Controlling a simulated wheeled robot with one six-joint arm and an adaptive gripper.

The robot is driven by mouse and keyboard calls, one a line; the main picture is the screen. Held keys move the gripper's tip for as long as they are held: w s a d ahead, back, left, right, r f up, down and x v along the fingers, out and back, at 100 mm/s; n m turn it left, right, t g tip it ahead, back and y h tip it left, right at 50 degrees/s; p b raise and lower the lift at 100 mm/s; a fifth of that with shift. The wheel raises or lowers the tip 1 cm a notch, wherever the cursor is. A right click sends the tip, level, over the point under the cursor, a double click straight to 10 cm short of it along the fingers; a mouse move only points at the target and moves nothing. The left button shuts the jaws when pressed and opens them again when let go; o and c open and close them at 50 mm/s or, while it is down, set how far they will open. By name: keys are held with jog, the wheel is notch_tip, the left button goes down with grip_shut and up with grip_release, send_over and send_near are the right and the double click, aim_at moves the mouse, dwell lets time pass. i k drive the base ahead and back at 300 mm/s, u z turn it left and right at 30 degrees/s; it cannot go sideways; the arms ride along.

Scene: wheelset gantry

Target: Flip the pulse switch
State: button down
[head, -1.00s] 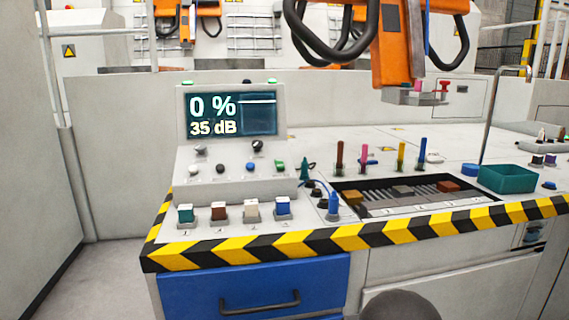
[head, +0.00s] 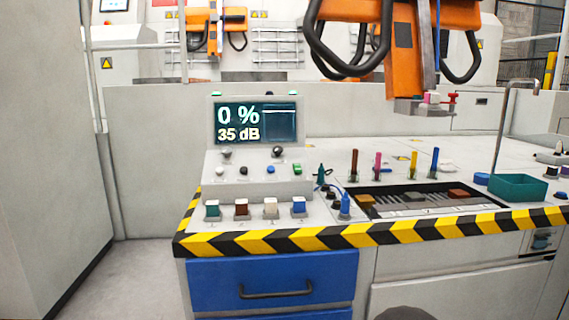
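The console (head: 256,184) stands at the left end of the bench, and its screen (head: 255,123) reads "0 %" and "35 dB". Its sloped panel carries a grey control (head: 226,153), a dark knob (head: 278,152), a row of white (head: 219,171), black (head: 244,171) and blue (head: 270,169) buttons, and a green switch-like control (head: 297,169). The labels are too small to read, so I cannot tell which one is the pulse switch. My gripper is not in view.
Several coloured blocks (head: 241,209) stand in front of the console, behind the striped bench edge (head: 260,241). A blue drawer (head: 271,281) is below. To the right are a recessed tray (head: 482,199), upright coloured handles (head: 377,164) and a teal bin (head: 518,188). An orange gantry unit (head: 404,60) hangs above.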

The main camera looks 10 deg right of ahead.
aim_at(297, 168)
jog(key=u, duration=0.95)
jog(key=i, duration=0.7)
jog(key=z, duration=1.05)
